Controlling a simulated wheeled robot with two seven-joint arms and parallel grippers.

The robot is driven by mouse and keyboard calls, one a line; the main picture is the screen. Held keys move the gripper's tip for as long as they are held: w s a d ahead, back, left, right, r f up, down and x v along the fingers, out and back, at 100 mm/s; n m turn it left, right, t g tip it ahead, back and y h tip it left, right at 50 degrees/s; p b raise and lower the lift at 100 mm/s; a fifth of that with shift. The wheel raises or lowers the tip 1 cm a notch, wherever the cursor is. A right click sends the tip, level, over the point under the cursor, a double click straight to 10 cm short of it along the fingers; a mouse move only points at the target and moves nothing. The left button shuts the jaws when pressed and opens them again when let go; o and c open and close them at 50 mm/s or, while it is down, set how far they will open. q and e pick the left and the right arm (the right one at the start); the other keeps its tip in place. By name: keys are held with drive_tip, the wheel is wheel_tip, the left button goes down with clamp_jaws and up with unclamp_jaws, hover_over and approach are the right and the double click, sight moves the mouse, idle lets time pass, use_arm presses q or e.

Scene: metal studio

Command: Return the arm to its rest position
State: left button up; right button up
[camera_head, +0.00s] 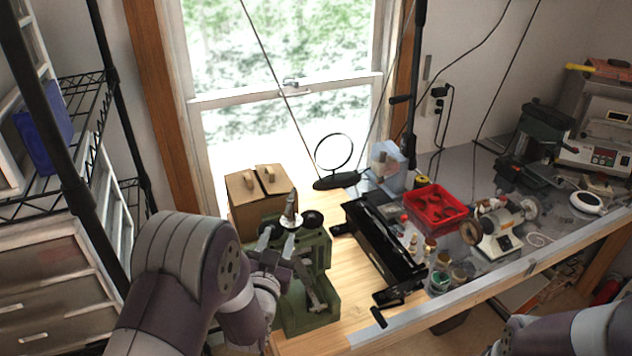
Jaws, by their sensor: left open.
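My left arm (185,270) comes in from the lower left and reaches over the left part of the workbench. My left gripper (276,243) is open, with its fingers pointing up and away beside a green machine (308,290) on the wooden top. A metal cone-like tip (291,212) stands just beyond the fingers. I see nothing held between the fingers, and I cannot tell whether they touch the machine. Part of my right arm (575,335) shows at the bottom right corner; its gripper is out of view.
A cardboard box (256,190) stands behind the green machine. A long black tool (384,243), a red bin (436,204) and a bench grinder (497,226) crowd the bench to the right. A wire shelf (85,95) stands at left. Bare wood shows beside the black tool.

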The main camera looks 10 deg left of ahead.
use_arm(q)
drive_tip(key=s+d+f+n+g+h+b, duration=0.1)
drive_tip(key=s+f+g, duration=0.35)
drive_tip(key=f, duration=0.25)
drive_tip(key=s+f+g+b, duration=0.1)
drive_tip(key=s+f+g, duration=0.3)
drive_tip(key=f+g, duration=0.2)
drive_tip(key=s+d+g+b, duration=0.2)
drive_tip(key=s+g+b, duration=0.4)
drive_tip(key=s, duration=0.6)
drive_tip(key=shift+s+d+f+h, duration=0.2)
drive_tip(key=shift+s+f+h, duration=0.1)
drive_tip(key=shift+s+f, duration=0.05)
drive_tip(key=shift+s, duration=0.1)
